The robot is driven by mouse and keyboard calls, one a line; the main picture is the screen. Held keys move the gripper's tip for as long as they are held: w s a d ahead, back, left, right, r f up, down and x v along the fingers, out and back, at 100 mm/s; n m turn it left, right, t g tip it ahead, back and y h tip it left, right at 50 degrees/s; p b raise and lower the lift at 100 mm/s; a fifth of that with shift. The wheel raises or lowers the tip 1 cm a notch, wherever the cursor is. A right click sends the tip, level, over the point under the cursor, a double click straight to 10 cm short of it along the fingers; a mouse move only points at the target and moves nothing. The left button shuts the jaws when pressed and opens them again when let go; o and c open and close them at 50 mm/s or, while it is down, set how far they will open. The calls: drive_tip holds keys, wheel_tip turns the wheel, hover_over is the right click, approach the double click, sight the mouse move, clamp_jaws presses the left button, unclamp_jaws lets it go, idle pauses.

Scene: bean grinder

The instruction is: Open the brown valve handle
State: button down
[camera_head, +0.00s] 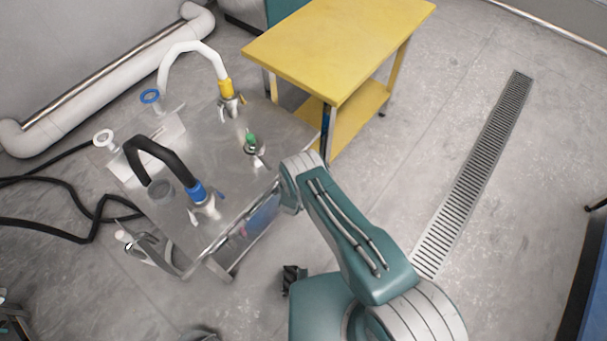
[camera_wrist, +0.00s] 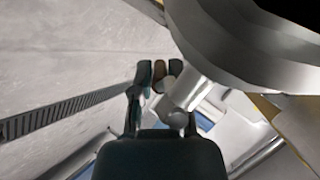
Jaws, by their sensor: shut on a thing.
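A large rounded grey metal body (camera_wrist: 240,45) fills the upper right of the wrist view, close by the fingers. In the head view, my arm reaches to the right side of the steel cart, and neither the gripper's fingers nor the brown handle can be made out there. The handle's turn angle is unclear.
The steel cart (camera_head: 185,165) carries a white hose (camera_head: 188,48), a black hose (camera_head: 160,152) and a green-topped fitting (camera_head: 250,142). A yellow table (camera_head: 335,45) stands behind it. A floor drain grate (camera_head: 480,165) crosses open floor at right.

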drive_tip(key=shift+r, duration=0.1)
drive_tip(key=shift+a, duration=0.1)
drive_tip(key=c, duration=0.6)
unclamp_jaws()
drive_tip(key=shift+c, duration=0.2)
drive_tip(key=v, duration=1.2)
